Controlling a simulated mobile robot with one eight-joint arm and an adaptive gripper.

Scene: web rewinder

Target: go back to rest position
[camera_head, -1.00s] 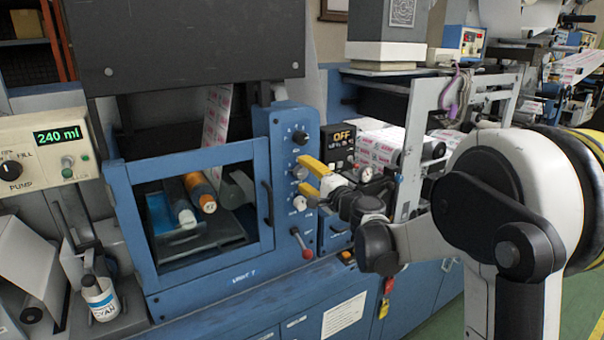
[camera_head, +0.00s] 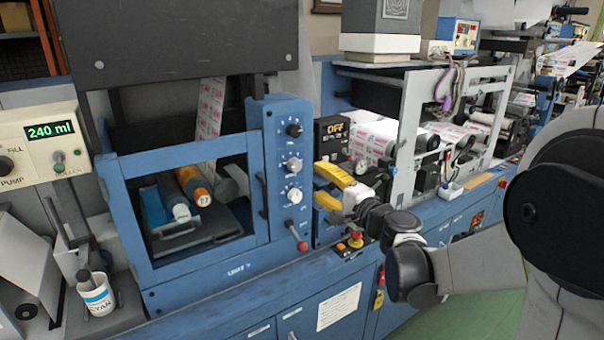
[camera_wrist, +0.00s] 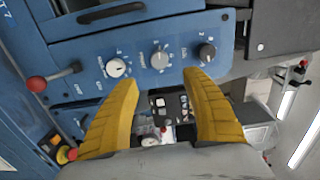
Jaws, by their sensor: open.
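My gripper (camera_head: 329,187) has two yellow fingers and is in front of the blue control panel (camera_head: 288,166) of the press unit in the head view. In the wrist view my gripper (camera_wrist: 160,88) shows its fingers spread apart with nothing between them. Beyond the fingertips is the panel face (camera_wrist: 136,50) with white and black knobs. My arm comes in from the right in the head view. I cannot tell the exact gap between fingertips and panel.
A red-tipped lever (camera_head: 302,246) and a red emergency button (camera_head: 355,236) stick out near the gripper. The grey frame (camera_head: 405,150) of the web section stands to the right. A pump box (camera_head: 45,140) reads 240 ml, above a cyan ink bottle (camera_head: 96,295). Green floor shows at lower right.

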